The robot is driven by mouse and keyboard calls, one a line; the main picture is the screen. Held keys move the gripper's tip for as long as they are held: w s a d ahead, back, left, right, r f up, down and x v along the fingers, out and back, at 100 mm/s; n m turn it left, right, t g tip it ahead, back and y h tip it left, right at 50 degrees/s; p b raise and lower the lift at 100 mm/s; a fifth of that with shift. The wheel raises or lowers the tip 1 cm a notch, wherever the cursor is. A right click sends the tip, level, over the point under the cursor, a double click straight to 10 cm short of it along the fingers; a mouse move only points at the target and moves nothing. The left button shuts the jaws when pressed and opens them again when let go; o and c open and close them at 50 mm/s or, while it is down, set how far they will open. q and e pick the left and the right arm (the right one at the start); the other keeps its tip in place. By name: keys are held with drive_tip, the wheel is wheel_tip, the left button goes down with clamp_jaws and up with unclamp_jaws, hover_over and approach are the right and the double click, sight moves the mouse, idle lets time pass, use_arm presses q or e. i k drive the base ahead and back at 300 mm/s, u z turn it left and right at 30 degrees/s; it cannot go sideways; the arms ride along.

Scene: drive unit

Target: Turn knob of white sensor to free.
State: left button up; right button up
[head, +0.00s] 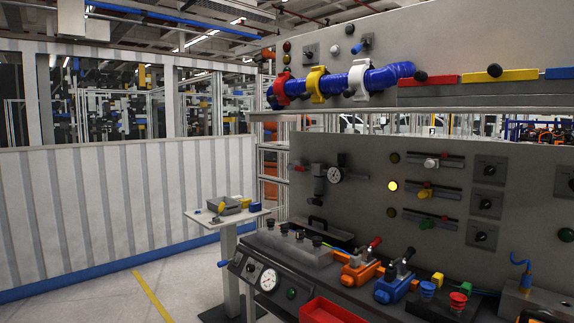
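A small white piece (432,162), which looks like the white sensor, sits on the top dark rail of the grey upright panel (370,215) at the right. Its knob is too small to make out, so I cannot tell how it is turned. A yellow piece (425,192) and a green piece (427,222) sit on the rails below it. Neither of my grippers shows in the head view.
A blue hose (335,83) with red, yellow and white clamps runs across the upper panel. Orange (361,272) and blue (396,283) lever units and a red tray (330,311) stand on the bench below. A small side table (205,221) is at the left; open floor lies left of it.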

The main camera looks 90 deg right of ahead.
sight(489, 170)
drive_tip(key=u, duration=1.15)
drive_tip(key=i, duration=0.1)
drive_tip(key=z, duration=2.45)
drive_tip(key=i, duration=0.2)
drive_tip(key=z, duration=2.15)
drive_tip(key=k, duration=0.6)
drive_tip(key=z, duration=0.3)
drive_tip(key=i, duration=1.65)
drive_tip(key=u, duration=0.4)
